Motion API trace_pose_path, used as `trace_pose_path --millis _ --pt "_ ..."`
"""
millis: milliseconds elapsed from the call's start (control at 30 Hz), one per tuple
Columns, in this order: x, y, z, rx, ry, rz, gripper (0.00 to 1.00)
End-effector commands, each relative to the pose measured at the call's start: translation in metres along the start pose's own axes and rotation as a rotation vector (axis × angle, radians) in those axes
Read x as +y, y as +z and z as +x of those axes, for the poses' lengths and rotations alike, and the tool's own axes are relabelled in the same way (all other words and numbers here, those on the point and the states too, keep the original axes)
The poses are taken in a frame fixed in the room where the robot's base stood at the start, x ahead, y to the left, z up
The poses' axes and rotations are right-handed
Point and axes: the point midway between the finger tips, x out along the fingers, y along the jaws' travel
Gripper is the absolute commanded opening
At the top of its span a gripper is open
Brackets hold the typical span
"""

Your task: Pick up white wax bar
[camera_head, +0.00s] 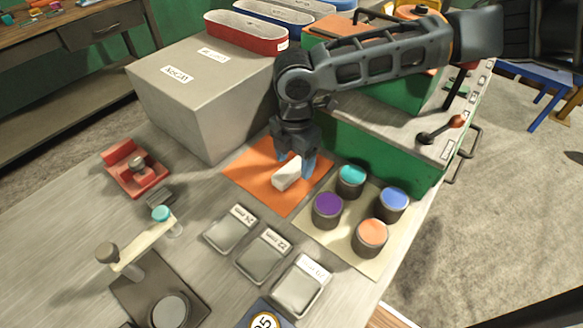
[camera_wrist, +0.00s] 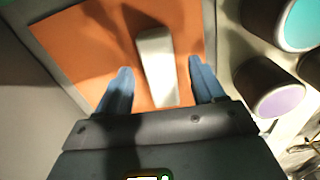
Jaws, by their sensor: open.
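The white wax bar (camera_head: 287,174) lies on an orange mat (camera_head: 257,179) on the grey worktop. In the wrist view the bar (camera_wrist: 157,66) runs lengthwise between the two blue fingers, with space on both sides of it. My gripper (camera_head: 295,166) is open and points down over the mat, its fingers on either side of the bar in the picture. In the wrist view my gripper (camera_wrist: 160,76) holds nothing. I cannot tell how far the fingertips are above the mat.
Several jars with coloured tops, one purple (camera_head: 327,208), stand on a beige mat (camera_head: 329,244) just right. A big grey box (camera_head: 195,105) stands behind left, a green case (camera_head: 365,158) behind right. Small labelled trays (camera_head: 263,254) lie in front. A red holder (camera_head: 128,173) stands left.

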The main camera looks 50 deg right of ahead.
Motion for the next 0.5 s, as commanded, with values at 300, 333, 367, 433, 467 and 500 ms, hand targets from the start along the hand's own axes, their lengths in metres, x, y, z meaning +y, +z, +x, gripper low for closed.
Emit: trace_pose_path --millis 300,333,367,433,467,500 --pt "0.0000 0.0000 0.0055 0.000 0.000 0.000 0.67" --pt "0.0000 0.0000 0.0055 0.000 0.000 0.000 0.64" --pt "0.0000 0.0000 0.0054 0.000 0.000 0.000 0.61" --pt "0.0000 0.0000 0.0053 0.000 0.000 0.000 0.55" --pt "0.0000 0.0000 0.0053 0.000 0.000 0.000 0.52" --pt "0.0000 0.0000 0.0052 0.000 0.000 0.000 0.48"
